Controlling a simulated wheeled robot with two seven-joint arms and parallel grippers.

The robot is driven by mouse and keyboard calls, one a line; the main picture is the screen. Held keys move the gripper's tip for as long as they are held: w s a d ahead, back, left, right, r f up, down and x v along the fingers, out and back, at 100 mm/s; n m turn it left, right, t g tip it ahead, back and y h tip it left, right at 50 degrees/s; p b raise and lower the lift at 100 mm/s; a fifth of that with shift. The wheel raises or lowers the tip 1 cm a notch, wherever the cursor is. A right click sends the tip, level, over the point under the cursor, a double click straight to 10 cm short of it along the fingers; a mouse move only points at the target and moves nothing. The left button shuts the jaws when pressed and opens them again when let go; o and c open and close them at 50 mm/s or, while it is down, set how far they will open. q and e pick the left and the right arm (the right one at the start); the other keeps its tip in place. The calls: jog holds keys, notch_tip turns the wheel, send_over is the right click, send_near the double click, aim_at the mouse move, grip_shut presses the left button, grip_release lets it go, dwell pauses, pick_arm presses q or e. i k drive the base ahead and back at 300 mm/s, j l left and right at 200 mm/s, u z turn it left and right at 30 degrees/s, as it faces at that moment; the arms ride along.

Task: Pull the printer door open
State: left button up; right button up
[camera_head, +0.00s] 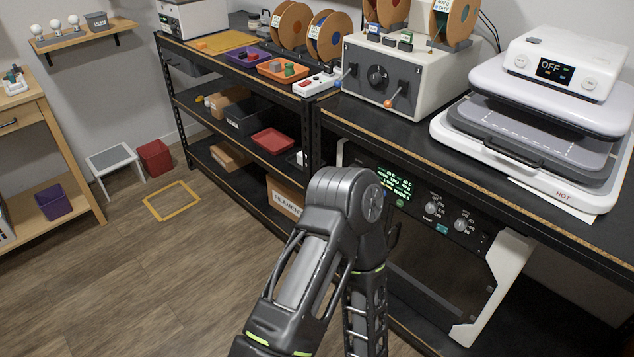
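The printer (440,215) sits under the right-hand workbench, with a lit green display and knobs on its front panel. Its dark front (430,268) lies below the panel, between pale side parts. It looks closed, but my arm covers its left part, and I cannot make out a handle. One of my arms rises from the bottom middle and bends at a joint in front of the printer's left side. No fingertips of either gripper show.
On the bench above stand a white control box (385,75) with levers and a heat press (550,120) reading OFF. A black shelf rack (215,135) with trays and boxes stands left of it. A small stool (115,160) stands farther back.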

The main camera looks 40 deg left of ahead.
aim_at(462, 281)
jog(key=u, duration=0.95)
jog(key=i+j, duration=0.3)
jog(key=i, duration=0.25)
